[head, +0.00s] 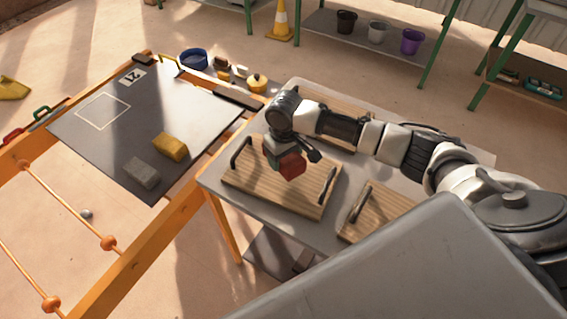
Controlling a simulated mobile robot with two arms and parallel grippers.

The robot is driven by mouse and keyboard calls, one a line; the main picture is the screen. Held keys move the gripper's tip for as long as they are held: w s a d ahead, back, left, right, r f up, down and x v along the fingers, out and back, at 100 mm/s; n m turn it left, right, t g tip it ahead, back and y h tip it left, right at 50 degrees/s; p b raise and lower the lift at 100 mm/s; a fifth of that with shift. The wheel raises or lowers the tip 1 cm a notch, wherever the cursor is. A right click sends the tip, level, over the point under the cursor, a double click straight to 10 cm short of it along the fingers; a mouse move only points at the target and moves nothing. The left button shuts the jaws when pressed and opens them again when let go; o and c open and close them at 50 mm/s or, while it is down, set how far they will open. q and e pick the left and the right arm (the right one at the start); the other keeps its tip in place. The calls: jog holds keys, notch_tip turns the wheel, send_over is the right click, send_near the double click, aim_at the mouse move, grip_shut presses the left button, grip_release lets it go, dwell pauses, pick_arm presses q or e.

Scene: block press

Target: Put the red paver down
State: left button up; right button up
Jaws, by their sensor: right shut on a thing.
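My right gripper (285,151) is shut on the red paver (291,167), a small red block. It holds the paver over a wooden board (265,192) with two dark handles on the grey table (210,183). I cannot tell how high the paver is above the board. A yellow paver (171,146) and a grey paver (141,173) lie on the dark panel (190,105) to the left. My left gripper is not in view.
The dark panel has a white square outline (103,111) and a number 21 label (131,77). More handled boards (376,207) are on the grey table. A blue bowl (194,59) and a yellow pot (257,83) stand behind. The panel's far half is clear.

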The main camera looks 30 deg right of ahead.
jog(key=shift+w+f, duration=0.2)
jog(key=shift+w, duration=0.15)
jog(key=shift+f+p, duration=0.3)
jog(key=shift+f, duration=1.55)
jog(key=shift+f, duration=0.1)
jog(key=o, duration=1.5)
jog(key=shift+s+f, duration=0.1)
jog(key=shift+s, duration=0.05)
notch_tip(320, 180, up, 12)
jog(key=shift+r+b, duration=0.15)
jog(key=shift+b, duration=0.15)
